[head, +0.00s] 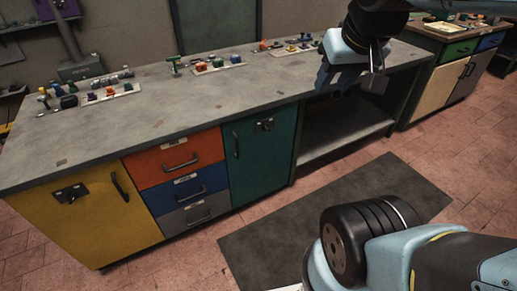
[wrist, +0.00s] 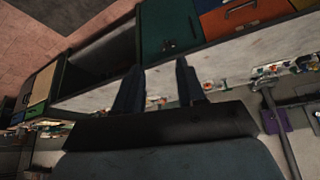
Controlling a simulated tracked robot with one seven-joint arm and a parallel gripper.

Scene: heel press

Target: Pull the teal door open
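The teal door (head: 262,165) is in the workbench front, right of the drawers and left of an open bay. It looks shut, flush with the front. It has a dark upright handle (head: 236,145) near its left edge and a dark latch plate (head: 265,124) near its top. In the wrist view the teal door (wrist: 163,22) is at the top centre, seen upside down. My gripper (wrist: 157,66) has its two fingers apart with nothing between them. In the head view it hangs above the bench's right part, away from the door.
The bench top (head: 130,120) carries several small coloured parts along its back. A yellow door (head: 90,220) and orange, blue and grey drawers are to the left. A dark mat (head: 330,220) lies on the floor in front. A second bench (head: 440,85) stands at right.

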